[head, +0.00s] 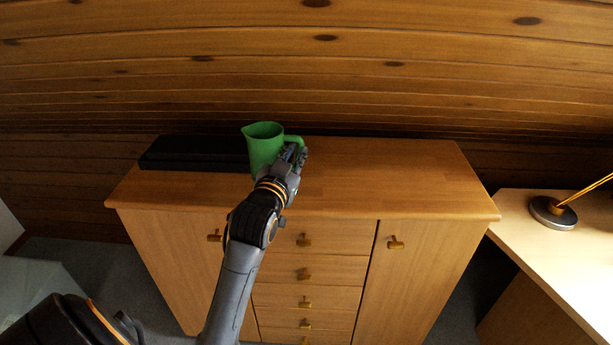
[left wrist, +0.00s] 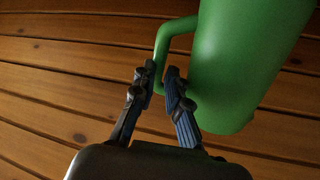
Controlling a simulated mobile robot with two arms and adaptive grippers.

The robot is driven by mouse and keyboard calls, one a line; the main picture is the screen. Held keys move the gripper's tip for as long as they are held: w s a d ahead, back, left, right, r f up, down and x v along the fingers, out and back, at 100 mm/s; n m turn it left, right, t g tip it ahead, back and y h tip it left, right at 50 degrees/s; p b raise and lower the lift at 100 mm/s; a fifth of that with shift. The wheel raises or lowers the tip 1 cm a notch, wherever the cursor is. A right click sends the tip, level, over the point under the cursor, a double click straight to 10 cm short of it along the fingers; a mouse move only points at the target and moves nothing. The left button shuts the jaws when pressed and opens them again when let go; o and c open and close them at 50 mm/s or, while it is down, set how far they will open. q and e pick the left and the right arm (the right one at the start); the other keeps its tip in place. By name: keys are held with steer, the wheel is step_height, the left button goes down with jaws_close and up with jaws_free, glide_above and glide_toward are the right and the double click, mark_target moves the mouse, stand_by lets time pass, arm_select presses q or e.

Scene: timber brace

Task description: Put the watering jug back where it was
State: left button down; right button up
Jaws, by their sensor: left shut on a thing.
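The green watering jug (head: 264,146) is upright at the sideboard's top, just in front of a flat black case. I cannot tell whether its base touches the wood. My left gripper (head: 294,155) is at the jug's right side, shut on its handle. In the left wrist view the jug (left wrist: 245,65) fills the upper right, and the fingers of my left gripper (left wrist: 157,88) close on the lower part of the handle. The gripper and arm hide part of the jug's lower right side. My right gripper is not in view.
The wooden sideboard (head: 390,175) has a clear top to the right of the jug. The black case (head: 190,153) lies at its back left. A desk (head: 535,235) with a lamp base (head: 552,212) stands at the right. A plank wall (head: 420,70) rises behind.

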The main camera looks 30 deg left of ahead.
arm_select(q)
steer(key=w+f, duration=0.1)
steer(key=f, duration=0.1)
steer(key=w+f, duration=0.1)
steer(key=f, duration=0.1)
steer(key=w+d+f+p, duration=0.1)
steer(key=w+f, duration=0.1)
steer(key=shift+f, duration=0.85)
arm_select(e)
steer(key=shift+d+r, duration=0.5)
arm_select(q)
steer(key=shift+f, duration=0.1)
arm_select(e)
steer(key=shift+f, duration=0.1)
arm_select(q)
steer(key=c, duration=1.3)
jaws_free()
steer(key=shift+c, duration=0.2)
